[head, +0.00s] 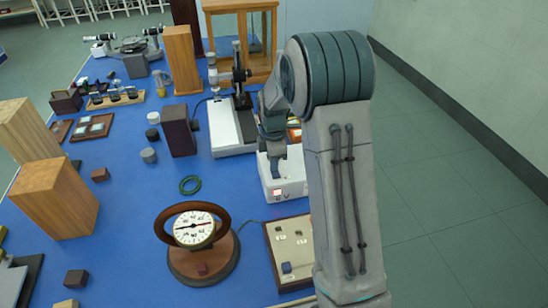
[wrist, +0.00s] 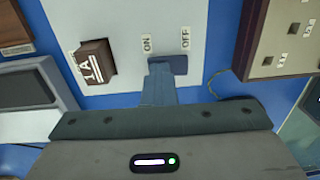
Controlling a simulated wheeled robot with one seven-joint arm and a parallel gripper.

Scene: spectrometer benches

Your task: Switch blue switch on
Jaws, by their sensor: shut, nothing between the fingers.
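The blue switch (wrist: 180,62) sits on a white panel (wrist: 112,18) between the printed words ON, at left, and OFF, at right, in the wrist view. My gripper (wrist: 160,72) is shut and empty. Its fingertips overlap the switch's lower left part, on the ON side; whether they touch it I cannot tell. Which way the switch is tilted is also unclear. In the head view my gripper (head: 276,166) is over the white instrument box (head: 290,188), and the switch is hidden by my arm.
A beige wood-framed panel (head: 279,237) with small knobs lies in front of the box. A round dial meter (head: 194,229) stands to its left. A white-based microscope (head: 226,128) stands behind.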

